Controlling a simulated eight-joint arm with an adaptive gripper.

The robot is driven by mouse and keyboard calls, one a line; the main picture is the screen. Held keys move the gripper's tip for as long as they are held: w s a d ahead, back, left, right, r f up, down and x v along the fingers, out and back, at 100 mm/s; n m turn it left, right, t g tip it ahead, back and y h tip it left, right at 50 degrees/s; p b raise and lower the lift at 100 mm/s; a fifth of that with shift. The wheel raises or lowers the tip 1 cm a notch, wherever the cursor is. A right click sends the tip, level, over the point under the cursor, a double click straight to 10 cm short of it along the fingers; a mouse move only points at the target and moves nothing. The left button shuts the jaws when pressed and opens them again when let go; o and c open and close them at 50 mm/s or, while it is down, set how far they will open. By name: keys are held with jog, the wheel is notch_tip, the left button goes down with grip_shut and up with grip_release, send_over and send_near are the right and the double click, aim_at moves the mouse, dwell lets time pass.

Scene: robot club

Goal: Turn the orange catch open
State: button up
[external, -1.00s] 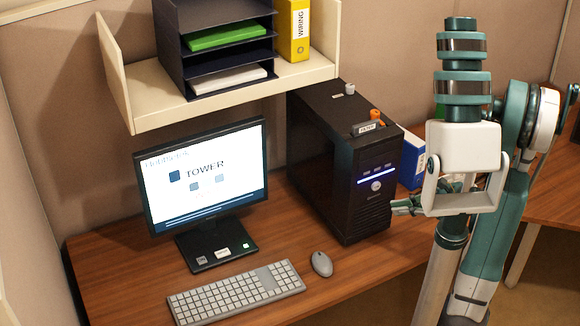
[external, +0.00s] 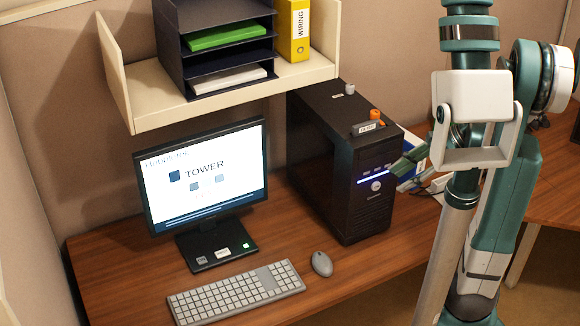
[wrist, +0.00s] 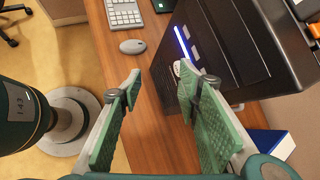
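The orange catch (external: 376,115) sits on top of the black computer tower (external: 325,165), near its front right edge, beside a small label plate (external: 368,127). The tower stands on the desk, and its front also shows in the wrist view (wrist: 225,60). My gripper (external: 402,164) is just right of the tower's front in the external view, below the level of the catch. In the wrist view my gripper (wrist: 158,85) has its two green pads apart with nothing between them.
A grey knob (external: 349,88) stands at the back of the tower's top. A shelf (external: 230,95) hangs above the monitor (external: 207,180). A keyboard (external: 236,291) and mouse (external: 321,263) lie in front. A blue and white binder (external: 413,155) stands right of the tower.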

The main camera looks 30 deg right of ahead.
notch_tip(320, 180, up, 14)
jog(key=w+d+n+g+h+p, duration=0.1)
jog(key=w+n+g+h+p, duration=0.15)
jog(key=n+g+p, duration=0.4)
notch_tip(320, 180, up, 8)
jog(key=n+t+h+p, duration=0.1)
jog(key=t+h+p, duration=0.1)
jog(key=h+p, duration=0.3)
send_over(375, 111)
jog(key=shift+s+f+g, duration=0.1)
jog(key=shift+f+g, duration=0.1)
jog(key=shift+g, duration=0.05)
jog(key=shift+f, duration=0.1)
jog(key=shift+f, duration=3.85)
jog(key=shift+c, duration=0.2)
jog(key=c, duration=0.9)
